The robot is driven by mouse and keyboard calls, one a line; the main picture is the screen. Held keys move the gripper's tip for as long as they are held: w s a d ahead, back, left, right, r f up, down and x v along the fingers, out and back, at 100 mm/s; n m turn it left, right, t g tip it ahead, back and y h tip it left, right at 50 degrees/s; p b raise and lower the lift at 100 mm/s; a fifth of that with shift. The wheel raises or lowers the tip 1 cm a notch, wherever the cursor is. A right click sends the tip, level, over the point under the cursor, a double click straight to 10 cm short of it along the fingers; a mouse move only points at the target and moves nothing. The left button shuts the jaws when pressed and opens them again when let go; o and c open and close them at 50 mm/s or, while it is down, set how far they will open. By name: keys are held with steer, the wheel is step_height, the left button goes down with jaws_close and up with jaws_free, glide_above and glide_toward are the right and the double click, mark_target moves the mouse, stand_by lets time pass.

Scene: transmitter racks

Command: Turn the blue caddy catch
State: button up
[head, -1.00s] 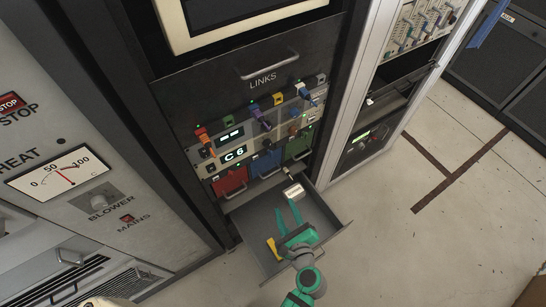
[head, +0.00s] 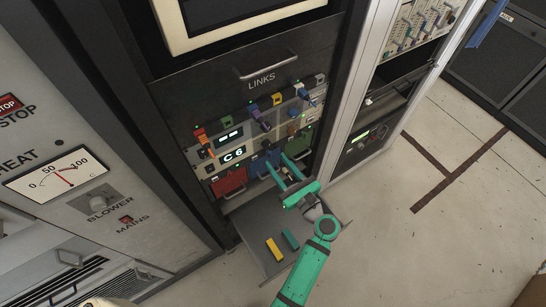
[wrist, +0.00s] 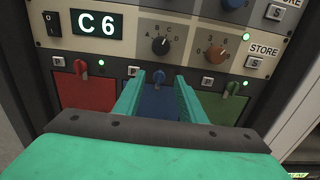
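The blue caddy (head: 257,168) sits in the rack between a red caddy (head: 229,181) on the left and a green caddy (head: 298,147) on the right. In the wrist view its blue front (wrist: 158,103) shows between my fingers, with the small blue catch (wrist: 158,77) at its top. My gripper (head: 277,162) is open, with its two green fingers reaching toward the blue caddy. In the wrist view the fingertips lie to the left and right of the catch. I cannot tell how far they are from the panel, and no contact with the catch shows.
Dial knobs sit above.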

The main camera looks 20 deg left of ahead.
mark_target(269, 155)
steer(key=shift+x, duration=1.75)
jaws_close()
